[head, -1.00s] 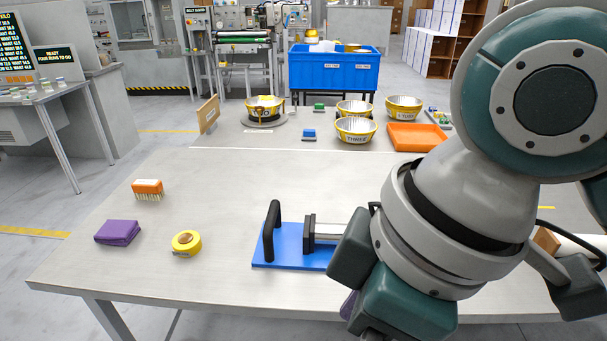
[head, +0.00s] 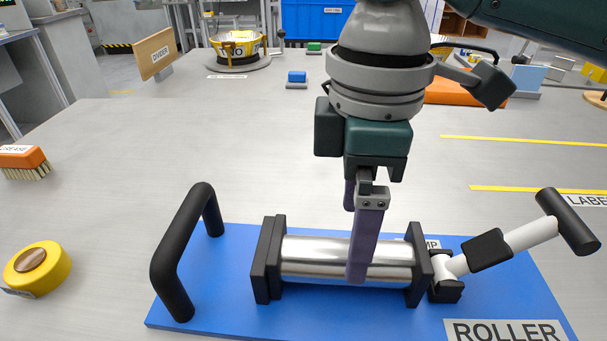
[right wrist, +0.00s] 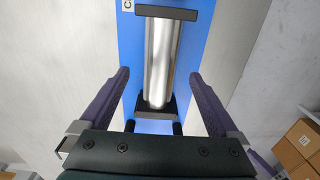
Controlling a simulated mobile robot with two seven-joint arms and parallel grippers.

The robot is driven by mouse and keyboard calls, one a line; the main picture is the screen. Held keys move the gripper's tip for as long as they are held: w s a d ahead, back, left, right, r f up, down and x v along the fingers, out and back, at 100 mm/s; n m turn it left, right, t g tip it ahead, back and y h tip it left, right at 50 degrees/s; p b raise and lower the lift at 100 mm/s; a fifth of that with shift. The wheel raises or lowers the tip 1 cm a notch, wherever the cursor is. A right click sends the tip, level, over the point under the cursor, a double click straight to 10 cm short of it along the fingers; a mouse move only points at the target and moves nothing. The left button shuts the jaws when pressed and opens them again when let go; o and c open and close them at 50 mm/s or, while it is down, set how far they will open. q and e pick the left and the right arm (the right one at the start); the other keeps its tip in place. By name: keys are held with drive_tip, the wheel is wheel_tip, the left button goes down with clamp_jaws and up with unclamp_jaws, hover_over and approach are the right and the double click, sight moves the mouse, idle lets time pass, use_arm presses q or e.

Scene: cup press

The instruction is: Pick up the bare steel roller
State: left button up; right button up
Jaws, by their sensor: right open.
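The bare steel roller (head: 315,262) lies level between two black end blocks on a blue base plate (head: 215,310) labelled ROLLER. A black arched handle (head: 182,245) stands at the plate's left end and a clamp lever (head: 530,235) at its right. My right gripper (head: 361,272) comes down over the roller; one purple finger hides part of the steel. In the right wrist view the roller (right wrist: 159,60) runs between the two spread fingers of the right gripper (right wrist: 160,85), with gaps on both sides. My left gripper is not in view.
A yellow tape roll (head: 38,268) and an orange brush (head: 22,160) lie at the left. A yellow bowl (head: 237,48), a wooden board (head: 155,53) and an orange tray (head: 455,90) stand farther back. Table between is clear.

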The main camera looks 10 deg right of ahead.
sight(346, 257)
wheel_tip(346, 257, down, 6)
drive_tip(key=shift+a+b, duration=0.15)
drive_tip(key=shift+b, duration=0.65)
drive_tip(key=shift+c, duration=0.4)
drive_tip(key=shift+c, duration=1.4)
clamp_jaws()
drive_tip(key=shift+r, duration=0.1)
